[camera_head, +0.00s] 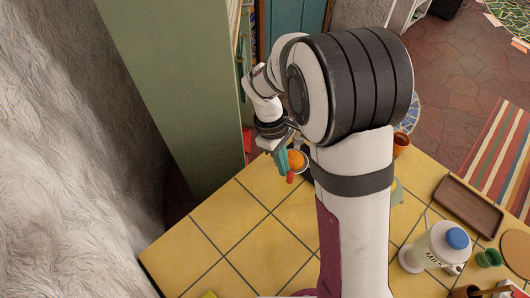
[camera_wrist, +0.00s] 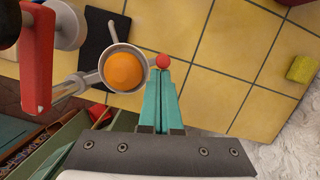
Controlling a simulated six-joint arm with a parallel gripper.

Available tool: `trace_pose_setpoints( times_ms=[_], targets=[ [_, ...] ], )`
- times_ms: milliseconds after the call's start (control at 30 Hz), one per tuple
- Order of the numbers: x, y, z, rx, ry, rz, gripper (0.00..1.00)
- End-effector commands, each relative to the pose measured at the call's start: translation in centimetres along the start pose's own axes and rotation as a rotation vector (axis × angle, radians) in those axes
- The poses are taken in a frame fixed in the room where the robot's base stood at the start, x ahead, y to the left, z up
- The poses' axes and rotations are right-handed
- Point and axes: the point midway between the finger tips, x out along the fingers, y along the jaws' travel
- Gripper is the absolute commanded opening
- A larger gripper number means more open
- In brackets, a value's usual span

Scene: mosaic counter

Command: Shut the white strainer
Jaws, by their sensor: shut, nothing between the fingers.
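The strainer (camera_wrist: 139,83) is a round, pale grey-white cup with an orange fruit (camera_wrist: 124,70) in it, seen from above in the wrist view. A pale rod-like arm (camera_wrist: 75,85) extends left from its rim. A small red ball (camera_wrist: 162,61) lies at the cup's right side, right at my fingertips; I cannot tell whether they touch. My gripper (camera_wrist: 162,75) has teal fingers, shut and empty, just right of the cup. In the head view, my gripper (camera_head: 284,172) is beside the orange (camera_head: 296,160) and the red ball (camera_head: 290,178); my arm hides much of the strainer.
A red-and-white device (camera_wrist: 38,55) stands left of the cup. A dark flat board (camera_wrist: 97,38) lies behind it. Yellow tiles (camera_head: 270,250) are clear at the front. A brown tray (camera_head: 470,206) and a blue-capped jug (camera_head: 440,246) stand right. A green cabinet (camera_head: 180,90) rises at left.

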Motion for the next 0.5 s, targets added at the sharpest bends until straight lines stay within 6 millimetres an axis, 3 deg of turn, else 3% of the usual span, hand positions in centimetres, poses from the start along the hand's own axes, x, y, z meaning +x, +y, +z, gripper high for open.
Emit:
trace_pose_setpoints(
  times_ms=[500],
  targets=[
    [0.8,1.0,3.1,-0.249,0.0,0.062,0.0]
  ],
)
